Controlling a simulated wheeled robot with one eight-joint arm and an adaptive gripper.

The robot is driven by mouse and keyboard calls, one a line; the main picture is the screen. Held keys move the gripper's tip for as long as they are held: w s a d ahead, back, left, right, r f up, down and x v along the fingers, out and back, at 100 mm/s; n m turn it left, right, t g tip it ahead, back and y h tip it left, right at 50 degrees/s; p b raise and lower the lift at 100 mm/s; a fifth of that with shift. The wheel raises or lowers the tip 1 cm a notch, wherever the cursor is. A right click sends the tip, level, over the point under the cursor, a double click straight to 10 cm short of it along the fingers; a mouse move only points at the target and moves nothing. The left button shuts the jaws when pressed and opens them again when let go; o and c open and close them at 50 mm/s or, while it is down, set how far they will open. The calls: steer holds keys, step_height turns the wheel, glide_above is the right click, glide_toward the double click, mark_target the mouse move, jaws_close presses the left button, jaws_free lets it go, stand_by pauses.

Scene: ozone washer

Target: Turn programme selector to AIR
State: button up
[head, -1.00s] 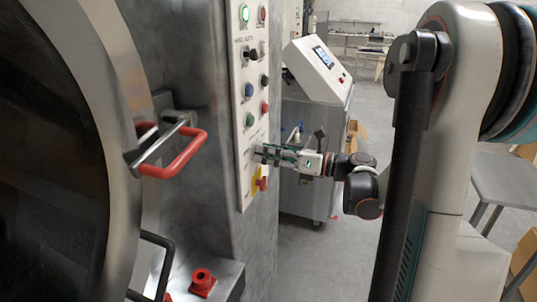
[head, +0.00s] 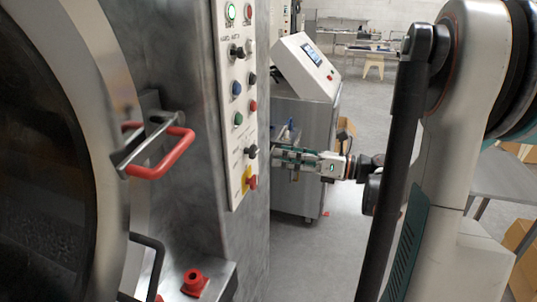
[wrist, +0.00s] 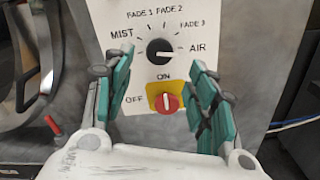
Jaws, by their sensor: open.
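The programme selector (wrist: 158,49) is a black round knob on the white control panel in the wrist view. Its pointer appears to face right, toward the printed AIR label (wrist: 198,48). MIST and the FADE labels run around its left and top. The knob also shows in the head view (head: 251,152), low on the panel. My gripper (wrist: 158,75) is open, its green-padded fingers spread to either side below the knob with nothing between them. In the head view my gripper (head: 276,157) is right of the selector, apart from it.
A red ON/OFF switch (wrist: 167,103) on a yellow plate sits just below the selector, between my fingers in the wrist view. Buttons and switches line the panel (head: 235,130) above. A red door handle (head: 165,155) juts out at left.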

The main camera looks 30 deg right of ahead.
steer(key=v, duration=0.3)
steer(key=shift+s+d, duration=0.25)
steer(key=shift+s, duration=0.05)
stand_by(0.3)
